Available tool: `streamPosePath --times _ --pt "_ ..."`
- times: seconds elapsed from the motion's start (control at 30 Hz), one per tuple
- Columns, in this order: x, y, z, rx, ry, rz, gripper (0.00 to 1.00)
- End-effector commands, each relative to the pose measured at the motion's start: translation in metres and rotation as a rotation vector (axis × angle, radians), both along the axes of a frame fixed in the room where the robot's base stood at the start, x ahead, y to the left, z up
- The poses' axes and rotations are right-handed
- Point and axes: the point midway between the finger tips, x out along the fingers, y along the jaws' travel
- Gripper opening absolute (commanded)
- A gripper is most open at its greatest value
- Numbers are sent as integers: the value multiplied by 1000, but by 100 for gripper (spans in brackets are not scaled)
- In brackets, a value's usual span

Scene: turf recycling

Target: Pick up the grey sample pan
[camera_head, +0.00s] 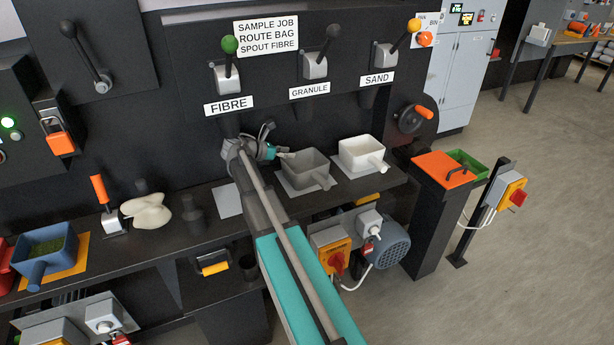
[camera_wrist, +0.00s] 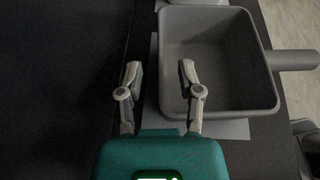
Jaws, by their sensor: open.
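The grey sample pan (camera_head: 306,168) sits upright on a light square pad on the dark shelf, below the GRANULE spout. Its handle points toward the lower right in the head view. In the wrist view the empty pan (camera_wrist: 215,45) is at the upper right, with its handle out to the right. My gripper (camera_wrist: 160,71) is open. In the wrist view its right finger overlaps the pan's inside and its left finger is outside, with the pan's left wall between them. I cannot tell how high the fingers are. In the head view my gripper (camera_head: 284,154) is at the pan's left side.
A white pan (camera_head: 361,152) stands close on the right. An empty pad (camera_head: 228,201) lies left of my arm. A blue pan (camera_head: 45,255) with green contents is at far left. Levers and spouts overhang the shelf.

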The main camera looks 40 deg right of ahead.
Motion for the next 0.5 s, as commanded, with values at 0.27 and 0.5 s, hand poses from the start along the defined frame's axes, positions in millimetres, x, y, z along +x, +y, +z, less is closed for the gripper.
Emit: streamPosePath --times 0.27,0.5 --pt "-4 -22 -10 0 1 -1 47" --pt "-4 -24 -9 0 0 -1 47"
